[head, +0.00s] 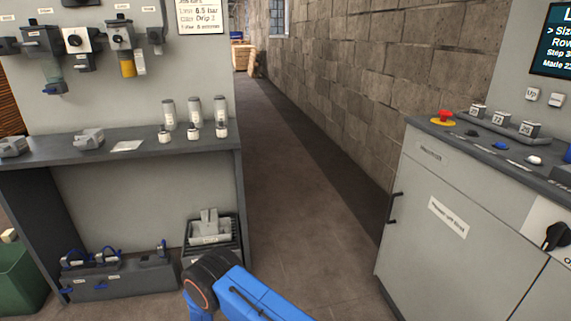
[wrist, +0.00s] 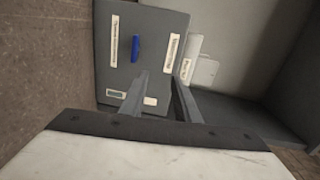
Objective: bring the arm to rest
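My gripper (wrist: 158,86) shows in the wrist view with its two grey fingers apart and nothing between them. Beyond the fingers is a dark grey box face (wrist: 142,45) with white labels and a blue handle. I cannot tell how far it is from the fingertips. In the head view my blue arm (head: 250,295) reaches in at the bottom centre. The gripper itself is not visible in that view.
A shelf bench (head: 120,148) with bottles stands at the left. Below it are a grey rack (head: 118,282) and a crate (head: 212,243). A control cabinet (head: 440,200) with a red button (head: 445,115) stands at the right. The aisle floor (head: 285,180) between is clear.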

